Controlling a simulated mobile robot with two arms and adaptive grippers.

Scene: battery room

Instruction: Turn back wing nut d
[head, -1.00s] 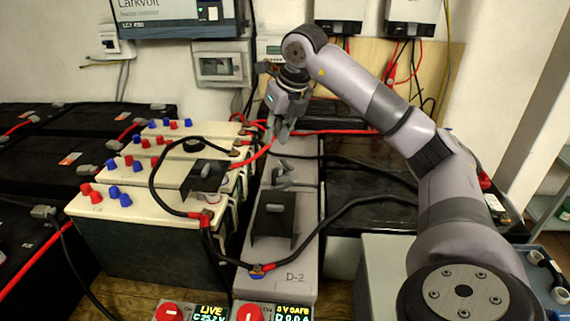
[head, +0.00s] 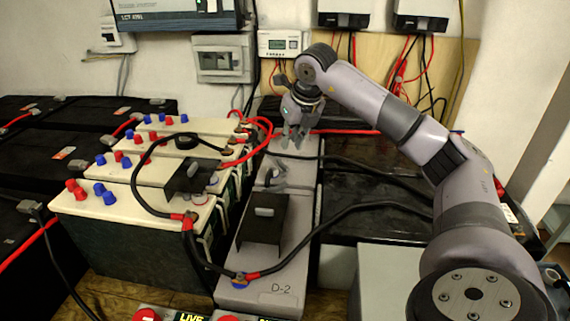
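The long grey battery marked D-2 (head: 232,299) stands right of the cream batteries. My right gripper (head: 296,143) points down over its far end, fingertips close to the top. The small finger gap and anything between the tips are too small to make out. I cannot pick out wing nut d; the far terminal area is largely hidden by the fingers. A grey lever-like piece (head: 275,176) lies on the battery top, nearer than the gripper. A black cover (head: 262,232) with a grey grip sits nearer still. My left gripper is out of view.
Cream batteries (head: 110,207) with red and blue caps stand at left. Black cables (head: 340,212) cross the grey battery, with red cables (head: 262,135) near the gripper. Black batteries (head: 370,170) lie to the right. Lit displays (head: 190,317) show at the bottom edge.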

